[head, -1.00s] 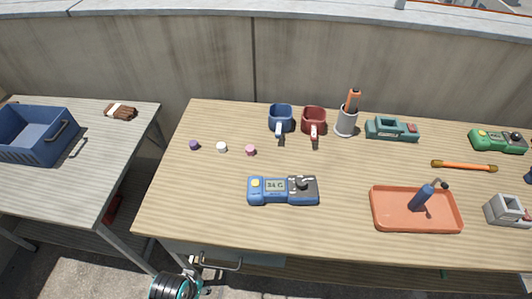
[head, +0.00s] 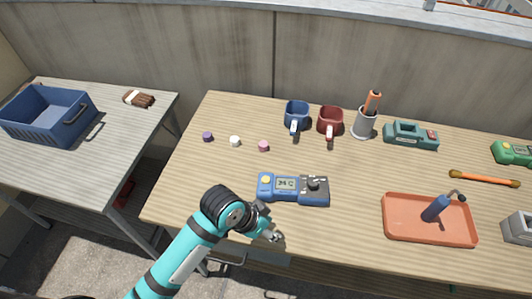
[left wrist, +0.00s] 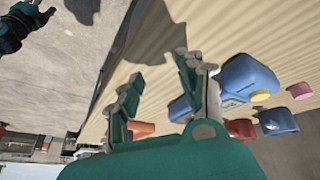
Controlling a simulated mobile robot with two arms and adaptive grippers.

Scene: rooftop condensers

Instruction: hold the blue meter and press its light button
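The blue meter (head: 293,189) lies on the wooden table near its front edge. It has a yellow button (head: 266,180) at its left end, a small display, and a dark right part with a knob. The meter also shows in the left wrist view (left wrist: 246,75), right of the fingers, with its yellow button (left wrist: 259,96) visible. My left gripper (head: 272,235) is just in front of the meter, over the table's front edge, apart from it. In the left wrist view its fingers (left wrist: 160,85) are spread with nothing between them. Part of my right arm shows at the top left there; its fingers are unclear.
Small purple, white and pink (head: 263,146) caps lie behind the meter at the left. Blue (head: 296,114) and red (head: 330,120) mugs stand behind it. An orange tray (head: 398,235) lies to the right. The table between meter and tray is clear.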

